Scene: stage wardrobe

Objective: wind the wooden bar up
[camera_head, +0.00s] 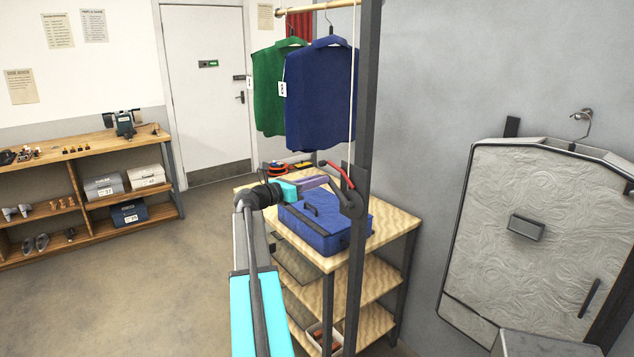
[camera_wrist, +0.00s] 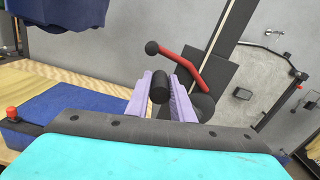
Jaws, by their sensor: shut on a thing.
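The wooden bar (camera_head: 320,6) runs across the top of the head view, with a green garment (camera_head: 275,88) and a blue garment (camera_head: 320,95) hanging from it. A pale cord (camera_head: 352,90) runs down beside the dark post (camera_head: 367,110). A winch with a dark round drum (camera_head: 352,205) sits on the post. A red lever (camera_head: 339,174) with a black ball end rises from it; the lever also shows in the wrist view (camera_wrist: 188,66). My gripper (camera_head: 326,181) is shut on a black cylindrical grip (camera_wrist: 160,88), between its purple fingers. How the grip joins the winch is hidden.
A blue case (camera_head: 318,222) lies on the wooden shelf unit (camera_head: 392,226) below my gripper. A grey textured case (camera_head: 545,230) stands against the right wall. A workbench (camera_head: 95,143) with boxes stands at left. The floor (camera_head: 130,280) between is clear.

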